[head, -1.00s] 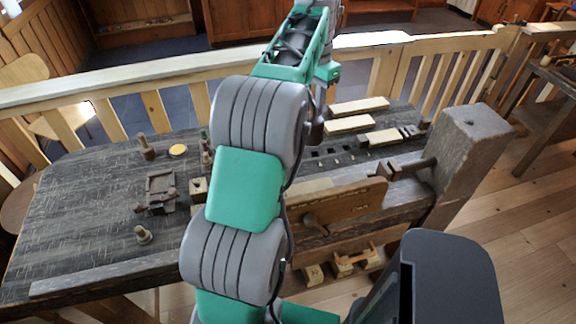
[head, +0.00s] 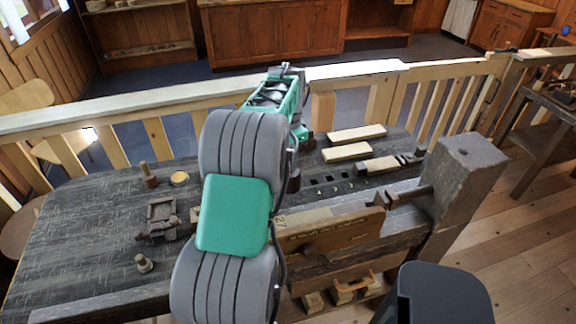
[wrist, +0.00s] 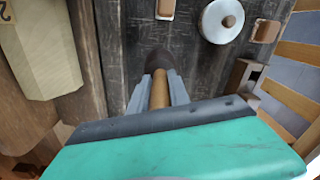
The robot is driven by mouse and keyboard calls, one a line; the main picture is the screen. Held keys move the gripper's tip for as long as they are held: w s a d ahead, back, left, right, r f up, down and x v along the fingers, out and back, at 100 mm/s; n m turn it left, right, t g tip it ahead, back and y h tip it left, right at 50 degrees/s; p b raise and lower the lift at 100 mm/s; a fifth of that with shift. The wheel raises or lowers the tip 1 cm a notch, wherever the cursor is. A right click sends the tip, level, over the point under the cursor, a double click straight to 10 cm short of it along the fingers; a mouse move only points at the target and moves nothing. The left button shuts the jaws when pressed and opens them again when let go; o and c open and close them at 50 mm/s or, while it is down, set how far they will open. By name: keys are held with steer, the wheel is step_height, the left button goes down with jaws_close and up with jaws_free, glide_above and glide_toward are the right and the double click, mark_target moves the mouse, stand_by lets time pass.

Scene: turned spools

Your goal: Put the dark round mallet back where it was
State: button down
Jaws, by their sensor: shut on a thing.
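The dark round mallet shows in the wrist view, with its dark head (wrist: 158,60) beyond the fingertips and its light wooden handle (wrist: 160,92) between the fingers. My gripper (wrist: 159,90) is shut on that handle. The head is over the dark worn bench top (wrist: 120,45); I cannot tell whether it touches. In the head view my own arm hides the gripper and the mallet. The bench (head: 85,215) spreads to both sides of the arm.
In the wrist view a pale block (wrist: 40,45) lies left and a round white piece with a knob (wrist: 222,20) lies upper right. In the head view a dark-based peg (head: 149,178), a small frame (head: 161,209) and long light blocks (head: 347,152) stand on the bench. A railing (head: 180,103) runs behind.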

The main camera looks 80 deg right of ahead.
mark_target(288, 172)
steer(key=shift+w+f, duration=0.15)
steer(key=shift+f, duration=0.8)
steer(key=shift+w+f, duration=0.1)
steer(key=shift+f, duration=0.85)
steer(key=c, duration=1.2)
jaws_free()
steer(key=shift+c, duration=0.2)
steer(key=shift+r, duration=0.1)
